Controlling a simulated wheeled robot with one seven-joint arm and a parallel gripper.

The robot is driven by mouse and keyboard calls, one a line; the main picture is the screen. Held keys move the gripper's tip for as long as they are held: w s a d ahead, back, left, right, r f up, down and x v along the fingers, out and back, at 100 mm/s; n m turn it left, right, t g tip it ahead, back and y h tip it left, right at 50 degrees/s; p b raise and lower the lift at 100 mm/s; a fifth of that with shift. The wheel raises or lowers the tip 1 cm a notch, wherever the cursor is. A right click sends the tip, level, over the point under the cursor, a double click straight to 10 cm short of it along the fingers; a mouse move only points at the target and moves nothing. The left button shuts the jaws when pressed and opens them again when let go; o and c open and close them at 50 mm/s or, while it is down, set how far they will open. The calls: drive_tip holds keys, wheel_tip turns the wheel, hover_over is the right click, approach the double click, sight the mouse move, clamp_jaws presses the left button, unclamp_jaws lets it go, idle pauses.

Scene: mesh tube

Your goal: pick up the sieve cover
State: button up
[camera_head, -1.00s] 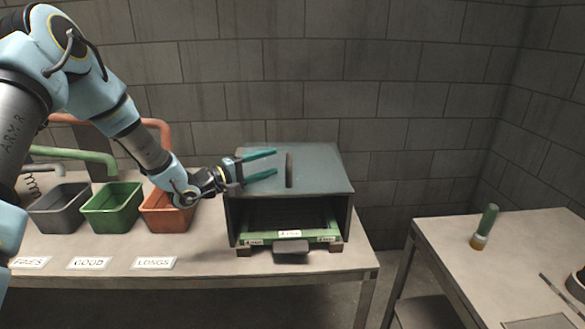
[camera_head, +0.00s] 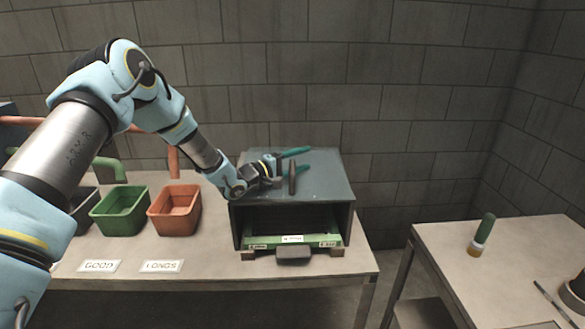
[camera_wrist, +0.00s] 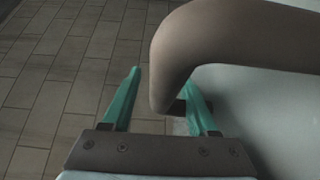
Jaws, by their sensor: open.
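The sieve cover (camera_head: 318,184) is the grey box-shaped hood on the table, with an upright dark handle (camera_head: 292,178) on its top. My gripper (camera_head: 301,162) is just above the cover's top, at the handle, with its teal fingers apart. In the wrist view, the brown curved handle (camera_wrist: 235,38) looms large, and one end comes down between the two open fingers (camera_wrist: 162,78). The right finger is partly hidden behind the handle. I cannot tell whether either finger touches it. The cover rests over a green tray (camera_head: 262,241) with a dark front tab.
A green bin (camera_head: 120,214) and an orange bin (camera_head: 175,212) stand left of the cover, with labels in front. A second table (camera_head: 435,250) at the right holds a green-handled tool (camera_head: 482,235). A block wall stands behind.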

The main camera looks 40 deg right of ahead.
drive_tip(key=shift+c, duration=0.2)
clamp_jaws()
idle(1.1)
drive_tip(key=shift+r, duration=0.1)
